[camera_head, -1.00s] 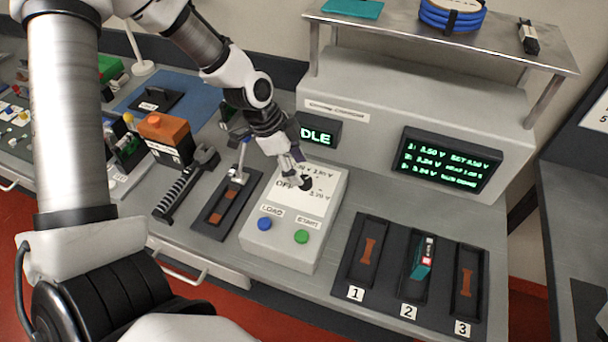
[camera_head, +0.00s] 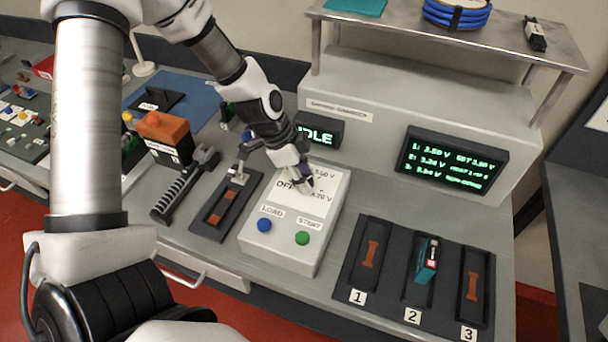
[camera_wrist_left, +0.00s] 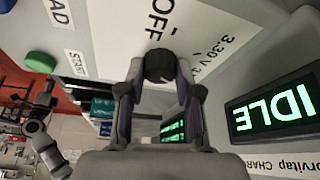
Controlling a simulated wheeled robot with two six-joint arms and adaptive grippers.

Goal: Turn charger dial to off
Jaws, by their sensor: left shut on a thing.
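The charger (camera_head: 290,250) is a pale grey box with a white dial label reading OFF, 3.50 V and 3.70 V in the head view. My left gripper (camera_head: 304,188) comes down onto this label and largely hides the dial there. In the left wrist view the dark round dial (camera_wrist_left: 159,65) sits between the fingertips of my left gripper (camera_wrist_left: 158,80), which is shut on it. OFF is printed close beside the dial. I cannot tell where the dial's pointer stands.
A blue button (camera_head: 264,225) and a green button (camera_head: 302,238) sit on the charger's front part. A lever fixture (camera_head: 225,205) stands close on the left. Numbered bays (camera_head: 362,285) lie to the right, with a teal cell (camera_head: 426,262) in bay 2. The screen (camera_head: 316,131) reads IDLE.

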